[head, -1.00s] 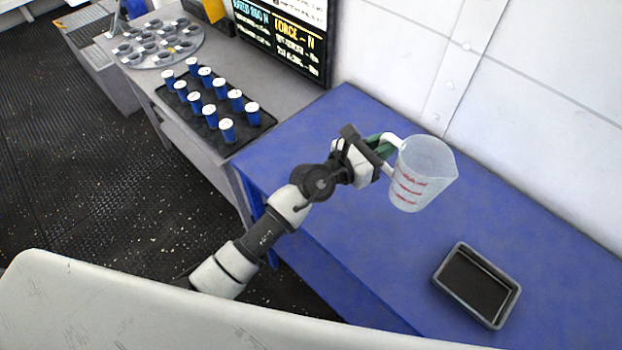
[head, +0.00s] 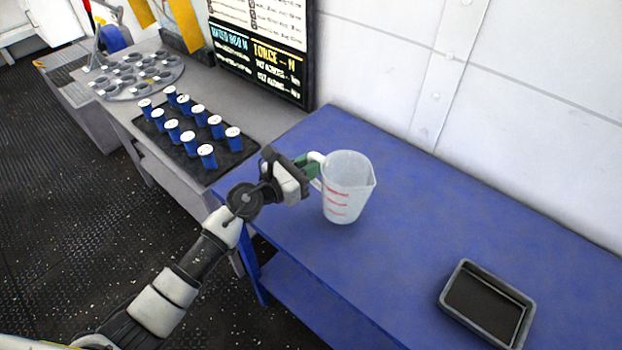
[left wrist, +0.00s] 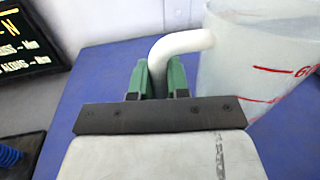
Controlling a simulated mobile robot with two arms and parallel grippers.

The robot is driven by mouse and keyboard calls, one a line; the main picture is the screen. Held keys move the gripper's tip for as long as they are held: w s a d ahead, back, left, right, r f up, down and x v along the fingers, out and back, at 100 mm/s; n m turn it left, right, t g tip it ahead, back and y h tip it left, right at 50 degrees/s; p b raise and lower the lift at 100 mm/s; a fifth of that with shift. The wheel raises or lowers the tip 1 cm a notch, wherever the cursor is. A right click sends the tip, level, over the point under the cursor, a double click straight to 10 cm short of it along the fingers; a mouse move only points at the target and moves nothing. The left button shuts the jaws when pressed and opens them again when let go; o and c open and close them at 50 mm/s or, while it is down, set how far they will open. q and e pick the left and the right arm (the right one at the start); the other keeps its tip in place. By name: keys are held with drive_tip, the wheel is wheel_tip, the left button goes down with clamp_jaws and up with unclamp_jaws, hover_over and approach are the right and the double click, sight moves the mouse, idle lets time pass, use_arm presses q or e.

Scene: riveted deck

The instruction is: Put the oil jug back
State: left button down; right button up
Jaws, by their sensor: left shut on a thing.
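The oil jug (head: 347,187) is a translucent white measuring jug with red markings and a white handle. It is upright over the blue table, left of the dark tray; I cannot tell whether its base touches the table. My left gripper (head: 311,168) is shut on the jug's handle from the left. In the left wrist view, the green fingertips (left wrist: 161,80) close around the lower end of the white handle, and the jug (left wrist: 258,62) stands at right, partly cut off. The dark tray (head: 443,298) with a grey rim lies empty on the table. My right gripper is not in view.
The blue table (head: 400,250) is clear between jug and tray. At left, a grey bench holds a black rack (head: 236,158) with several blue, white-capped containers and a round plate with cups (head: 128,88). A dark sign (head: 262,58) and white wall stand behind.

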use_arm(q)
wheel_tip(320, 180, down, 3)
drive_tip(key=shift+r+b, duration=0.1)
drive_tip(key=shift+b, duration=0.25)
drive_tip(key=shift+f, duration=0.2)
drive_tip(key=c, duration=1.1)
unclamp_jaws()
drive_tip(key=shift+r, duration=0.1)
